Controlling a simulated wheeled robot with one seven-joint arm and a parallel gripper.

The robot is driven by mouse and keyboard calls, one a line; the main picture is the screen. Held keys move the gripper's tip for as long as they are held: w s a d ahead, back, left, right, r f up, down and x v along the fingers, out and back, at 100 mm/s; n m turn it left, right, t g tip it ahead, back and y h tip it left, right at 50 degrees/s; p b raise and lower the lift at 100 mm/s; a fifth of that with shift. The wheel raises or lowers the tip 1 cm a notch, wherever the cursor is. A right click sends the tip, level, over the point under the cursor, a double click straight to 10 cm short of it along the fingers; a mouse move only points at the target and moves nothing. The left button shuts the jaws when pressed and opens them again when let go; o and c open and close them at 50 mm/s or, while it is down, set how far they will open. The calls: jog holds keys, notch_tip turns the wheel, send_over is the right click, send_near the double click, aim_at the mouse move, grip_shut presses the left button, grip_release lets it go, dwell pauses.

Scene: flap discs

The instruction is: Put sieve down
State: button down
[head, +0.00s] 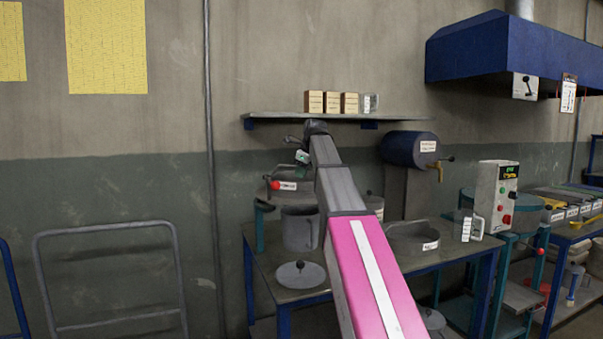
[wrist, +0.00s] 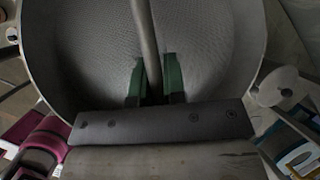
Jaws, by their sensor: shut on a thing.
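The sieve (wrist: 85,50) fills the upper wrist view as a wide grey round vessel with a fine mesh inside and a bar across it. My gripper (wrist: 154,80) has its green fingers shut on that bar. In the head view my gripper (head: 302,166) is at the back left of the workbench, over a wide grey round body (head: 291,198) that seems to be the sieve.
On the workbench (head: 375,268) are a grey pot (head: 298,231), a flat lid with knob (head: 301,275) and a labelled round pan (head: 413,240). A wall shelf (head: 335,116) with small boxes and a blue drum (head: 408,149) are close to my arm.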

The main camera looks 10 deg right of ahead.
jog(key=shift+f, duration=0.1)
jog(key=c, duration=1.2)
grip_release()
jog(key=v, duration=1.2)
